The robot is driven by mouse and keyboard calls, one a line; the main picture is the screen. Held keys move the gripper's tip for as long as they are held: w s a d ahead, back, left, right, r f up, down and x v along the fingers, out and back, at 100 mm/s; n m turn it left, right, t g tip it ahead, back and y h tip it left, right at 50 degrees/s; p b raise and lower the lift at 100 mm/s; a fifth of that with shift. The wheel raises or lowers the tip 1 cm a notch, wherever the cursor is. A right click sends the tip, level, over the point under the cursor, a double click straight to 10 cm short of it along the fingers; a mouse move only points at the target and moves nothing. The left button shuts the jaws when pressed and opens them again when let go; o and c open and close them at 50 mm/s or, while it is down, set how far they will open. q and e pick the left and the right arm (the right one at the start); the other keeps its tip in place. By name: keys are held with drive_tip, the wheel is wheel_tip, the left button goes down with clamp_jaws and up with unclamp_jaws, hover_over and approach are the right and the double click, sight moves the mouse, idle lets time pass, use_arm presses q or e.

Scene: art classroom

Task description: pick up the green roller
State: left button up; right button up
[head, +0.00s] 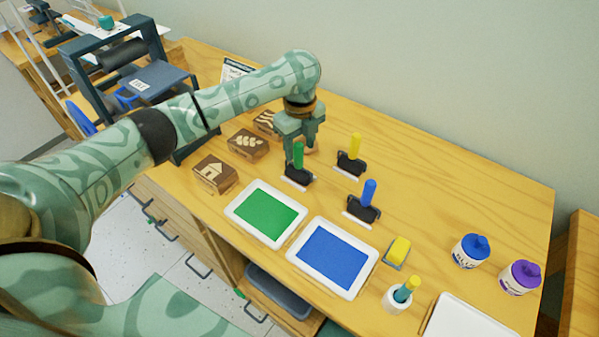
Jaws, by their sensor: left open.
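The green roller (298,165) stands on the wooden table with its green handle pointing up, on a dark base in a light stand. My left gripper (301,146) is over and just behind the green handle, its fingers pointing down. It is open, and the handle's upper part shows in front of or between the fingers; I cannot tell which, nor whether they touch it. My right gripper is out of view.
A yellow roller (353,155) and a blue roller (366,201) stand close by to the right. Green (233,212) and blue (297,262) ink trays lie in front. Carved wooden blocks (215,174) sit to the left. Paint jars (470,251) stand at right.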

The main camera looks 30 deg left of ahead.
sight(298, 157)
use_arm(q)
drive_tip(key=f+b, duration=0.2)
drive_tip(key=f, duration=0.3)
drive_tip(key=shift+a+b, duration=0.2)
drive_tip(key=shift+b, duration=0.15)
drive_tip(key=shift+r, duration=0.2)
drive_tip(key=shift+s, duration=0.1)
drive_tip(key=c, duration=1)
drive_tip(key=shift+r, duration=0.1)
